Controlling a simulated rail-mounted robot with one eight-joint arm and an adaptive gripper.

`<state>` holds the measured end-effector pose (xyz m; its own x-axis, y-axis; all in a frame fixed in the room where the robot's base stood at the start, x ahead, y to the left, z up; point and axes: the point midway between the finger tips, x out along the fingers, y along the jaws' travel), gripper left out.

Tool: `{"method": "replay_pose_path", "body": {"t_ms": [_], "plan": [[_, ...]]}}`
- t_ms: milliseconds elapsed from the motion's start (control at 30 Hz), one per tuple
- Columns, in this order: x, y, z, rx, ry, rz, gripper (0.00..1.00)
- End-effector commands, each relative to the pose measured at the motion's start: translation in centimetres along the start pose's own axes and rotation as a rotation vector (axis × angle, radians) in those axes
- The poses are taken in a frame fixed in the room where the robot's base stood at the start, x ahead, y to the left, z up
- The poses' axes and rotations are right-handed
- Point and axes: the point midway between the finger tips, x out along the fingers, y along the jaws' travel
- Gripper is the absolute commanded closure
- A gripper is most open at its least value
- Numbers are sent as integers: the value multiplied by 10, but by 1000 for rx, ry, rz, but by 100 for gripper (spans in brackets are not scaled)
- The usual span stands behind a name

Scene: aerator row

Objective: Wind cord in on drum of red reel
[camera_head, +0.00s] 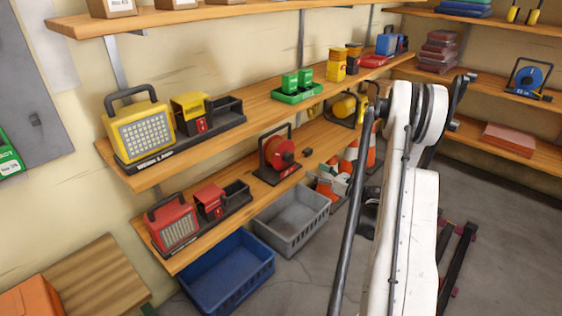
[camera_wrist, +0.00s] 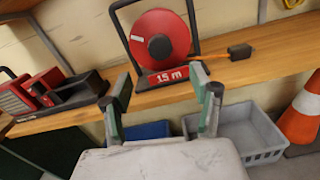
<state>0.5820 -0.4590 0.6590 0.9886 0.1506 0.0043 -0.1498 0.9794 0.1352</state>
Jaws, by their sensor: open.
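The red reel (camera_head: 279,153) stands on the lower wooden shelf in the head view, in a dark frame with a handle on top. In the wrist view the red reel (camera_wrist: 160,40) shows its drum face-on, with a dark hub and "15 m" on its base. An orange cord (camera_wrist: 214,57) runs from the drum to the right, to a dark plug (camera_wrist: 239,51) lying on the shelf. My gripper (camera_wrist: 162,92) is open and empty, with its two fingers apart below and in front of the reel's base. In the head view my gripper is hidden behind my arm.
A red lamp (camera_head: 173,224) and a black tray stand left of the reel. A grey crate (camera_head: 292,222) and a blue crate (camera_head: 226,272) sit below the shelf. Orange-and-white cones (camera_wrist: 302,112) stand right of the grey crate. The upper shelf (camera_head: 245,117) overhangs the reel's shelf.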

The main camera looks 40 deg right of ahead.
Motion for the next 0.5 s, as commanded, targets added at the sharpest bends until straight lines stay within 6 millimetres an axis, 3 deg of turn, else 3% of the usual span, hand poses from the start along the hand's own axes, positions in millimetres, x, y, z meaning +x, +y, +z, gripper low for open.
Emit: {"method": "replay_pose_path", "body": {"t_ms": [167,500], "plan": [[8,0,-5,-9,7,6,42],[67,1,-6,-7,6,6,42]]}}
